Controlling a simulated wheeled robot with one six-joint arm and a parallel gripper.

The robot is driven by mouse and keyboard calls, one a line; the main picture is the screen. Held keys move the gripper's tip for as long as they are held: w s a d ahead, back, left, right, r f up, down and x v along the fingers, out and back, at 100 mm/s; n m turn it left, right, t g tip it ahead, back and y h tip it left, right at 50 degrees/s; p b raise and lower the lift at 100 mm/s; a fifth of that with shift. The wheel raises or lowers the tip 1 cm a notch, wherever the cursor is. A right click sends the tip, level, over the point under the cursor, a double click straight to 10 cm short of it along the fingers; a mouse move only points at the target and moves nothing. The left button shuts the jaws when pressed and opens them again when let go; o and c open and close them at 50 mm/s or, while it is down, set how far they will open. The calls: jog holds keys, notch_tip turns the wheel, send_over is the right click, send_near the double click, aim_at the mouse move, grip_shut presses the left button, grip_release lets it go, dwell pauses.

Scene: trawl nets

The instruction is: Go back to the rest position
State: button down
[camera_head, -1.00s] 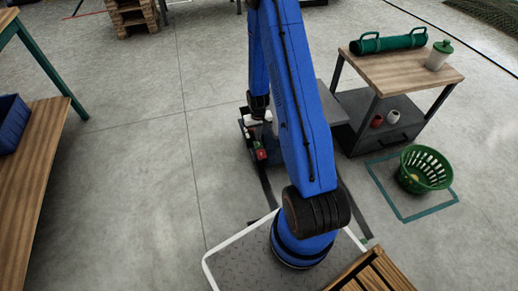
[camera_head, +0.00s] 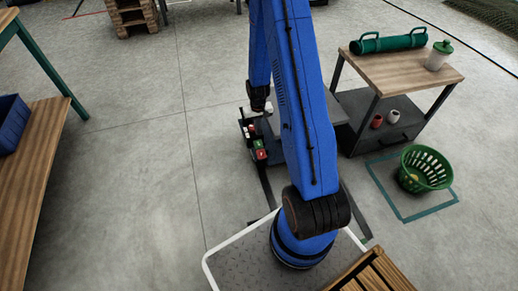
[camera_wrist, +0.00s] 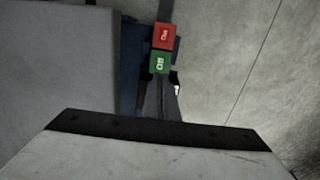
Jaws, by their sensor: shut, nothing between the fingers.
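My blue arm stands in the middle of the head view, with its forearm reaching down behind the upper arm. My gripper (camera_head: 262,111) is at the forearm's lower end, small and partly hidden by my arm, and it appears empty. In the wrist view, a pale housing with a dark edge fills the bottom and hides most of the fingers. Beyond it are a red button block (camera_wrist: 164,36) marked "On" and a green button block (camera_wrist: 160,62) marked "Off". The red block also shows below the gripper in the head view (camera_head: 261,154).
A wooden-topped cart (camera_head: 405,70) at the right carries a green cylinder (camera_head: 388,43) and a lidded cup (camera_head: 438,56). A green basket (camera_head: 427,168) stands on the floor inside a taped square. A wooden bench (camera_head: 38,185) is at the left. The floor between is clear.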

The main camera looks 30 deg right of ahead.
dwell(0.4)
jog(key=s+a+r+n+t, duration=0.1)
jog(key=s+a+r, duration=0.15)
jog(key=r, duration=0.75)
jog(key=s+a+r, duration=0.2)
jog(key=a+r, duration=0.1)
jog(key=r, duration=0.7)
jog(key=s+a+r+n+t, duration=0.1)
jog(key=s+a+r, duration=0.15)
jog(key=r, duration=0.75)
jog(key=s+a+r+t, duration=0.1)
jog(key=s+a+r, duration=0.1)
jog(key=s+r, duration=0.3)
jog(key=s+a+r+t, duration=0.1)
jog(key=s+a+r, duration=0.2)
jog(key=s, duration=0.7)
jog(key=s+a+r+n, duration=0.1)
jog(key=s+a+r, duration=0.1)
jog(key=s+r, duration=0.5)
jog(key=shift+s+a+r+t, duration=0.4)
jog(key=shift+s, duration=0.2)
jog(key=shift+w, duration=0.1)
